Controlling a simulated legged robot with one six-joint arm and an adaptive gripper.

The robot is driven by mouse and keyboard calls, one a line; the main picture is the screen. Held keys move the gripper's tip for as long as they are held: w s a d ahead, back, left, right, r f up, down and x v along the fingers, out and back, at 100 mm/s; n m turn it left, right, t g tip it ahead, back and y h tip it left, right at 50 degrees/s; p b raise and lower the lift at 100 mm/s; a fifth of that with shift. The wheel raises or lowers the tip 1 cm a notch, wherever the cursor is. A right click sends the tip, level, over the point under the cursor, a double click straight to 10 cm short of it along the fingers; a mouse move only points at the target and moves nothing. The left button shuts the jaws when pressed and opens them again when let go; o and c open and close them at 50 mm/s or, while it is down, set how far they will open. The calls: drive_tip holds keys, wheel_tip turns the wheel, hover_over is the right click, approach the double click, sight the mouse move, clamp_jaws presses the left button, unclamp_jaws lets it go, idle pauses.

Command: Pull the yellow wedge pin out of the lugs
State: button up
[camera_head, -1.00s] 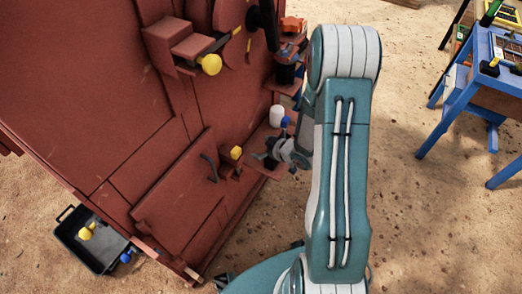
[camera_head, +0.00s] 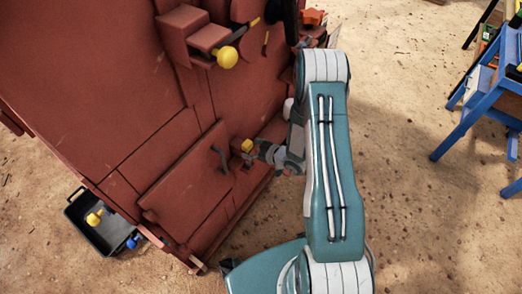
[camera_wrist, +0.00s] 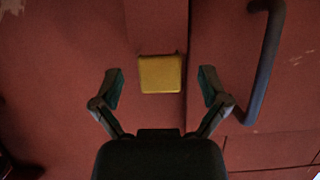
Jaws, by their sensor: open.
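The yellow wedge pin (camera_head: 247,146) sits in its lugs on the red machine's front, right of a dark handle. Its square yellow head (camera_wrist: 160,74) faces me in the wrist view, centred between my open fingers. My gripper (camera_wrist: 160,88) is open and empty, with one finger on each side of the head and a gap to both. In the head view my gripper (camera_head: 258,149) is just right of the pin, close to it. The pin's shank and the lugs are mostly hidden behind the head.
A dark curved handle (camera_wrist: 264,70) stands close to my right finger in the wrist view. A yellow knob (camera_head: 227,57) sits higher on the red machine (camera_head: 130,90). A black tray (camera_head: 90,226) lies on the ground at lower left. A blue table (camera_head: 480,120) stands at right.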

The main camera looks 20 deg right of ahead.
drive_tip(key=shift+x, duration=1.1)
clamp_jaws()
drive_tip(key=shift+r, duration=0.15)
drive_tip(key=shift+r, duration=8.3)
drive_tip(key=s+d, duration=0.7)
drive_tip(key=s, duration=0.2)
drive_tip(key=shift+s+r, duration=0.35)
drive_tip(key=shift+r, duration=0.05)
